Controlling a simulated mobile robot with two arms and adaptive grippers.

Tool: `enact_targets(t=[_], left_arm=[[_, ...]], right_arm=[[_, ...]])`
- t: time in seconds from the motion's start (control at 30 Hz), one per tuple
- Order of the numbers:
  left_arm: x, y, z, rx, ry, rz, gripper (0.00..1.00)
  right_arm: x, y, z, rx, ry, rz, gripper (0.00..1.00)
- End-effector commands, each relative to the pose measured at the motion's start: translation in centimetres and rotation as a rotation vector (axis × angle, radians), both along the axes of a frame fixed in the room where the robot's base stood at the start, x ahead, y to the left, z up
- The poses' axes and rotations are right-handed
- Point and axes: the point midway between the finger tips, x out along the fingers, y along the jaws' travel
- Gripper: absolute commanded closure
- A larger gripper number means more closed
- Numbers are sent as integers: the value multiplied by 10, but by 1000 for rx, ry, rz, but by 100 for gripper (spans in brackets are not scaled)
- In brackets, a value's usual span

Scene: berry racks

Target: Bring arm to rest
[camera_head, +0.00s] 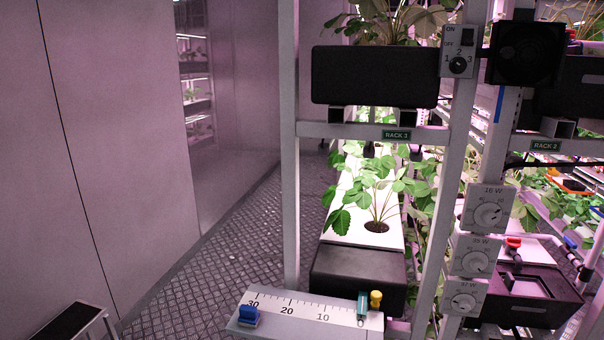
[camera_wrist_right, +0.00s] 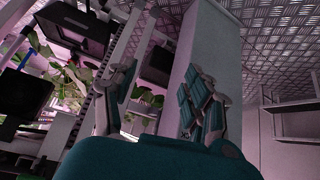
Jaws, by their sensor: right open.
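My right gripper (camera_wrist_right: 160,95) shows in the right wrist view. Its teal and grey fingers are spread wide apart, with nothing between them. Behind the fingers I see a tall pale panel, the dark patterned floor and parts of the racks, all tilted. No gripper shows in the head view, and my left gripper is in neither view.
Rack 3, with a dark box (camera_head: 374,76) and a white planter (camera_head: 347,213) holding a green plant (camera_head: 372,187), stands right of centre in the head view. A ruler ledge (camera_head: 300,318) juts out at the front. The patterned floor (camera_head: 230,265) left of the rack is clear.

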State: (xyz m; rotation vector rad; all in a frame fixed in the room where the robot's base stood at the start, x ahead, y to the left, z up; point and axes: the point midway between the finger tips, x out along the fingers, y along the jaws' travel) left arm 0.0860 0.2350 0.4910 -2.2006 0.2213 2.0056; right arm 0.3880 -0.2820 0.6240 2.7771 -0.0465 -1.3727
Motion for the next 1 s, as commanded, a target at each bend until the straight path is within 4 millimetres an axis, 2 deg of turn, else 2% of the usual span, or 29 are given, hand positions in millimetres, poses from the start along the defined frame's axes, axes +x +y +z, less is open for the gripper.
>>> enact_targets(t=[0.03, 0.17, 0.2, 0.3, 0.4, 0.5, 0.63, 1.0], left_arm=[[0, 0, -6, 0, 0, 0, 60], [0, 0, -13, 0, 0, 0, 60], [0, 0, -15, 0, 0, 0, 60], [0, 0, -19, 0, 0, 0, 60], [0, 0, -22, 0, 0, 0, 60], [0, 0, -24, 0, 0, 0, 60], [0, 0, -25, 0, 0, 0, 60], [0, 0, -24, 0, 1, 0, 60]], right_arm=[[-33, 8, -31, 0, 72, 20, 49], [-114, 26, -87, -5, 233, 73, 49], [-140, 30, -101, -7, 281, 89, 49], [-201, 38, -129, -11, 392, 129, 49], [-250, 43, -145, -16, 476, 161, 49], [-283, 46, -154, -21, 533, 185, 49], [-301, 47, -157, -23, 562, 198, 49], [-302, 47, -157, -23, 564, 198, 49]])
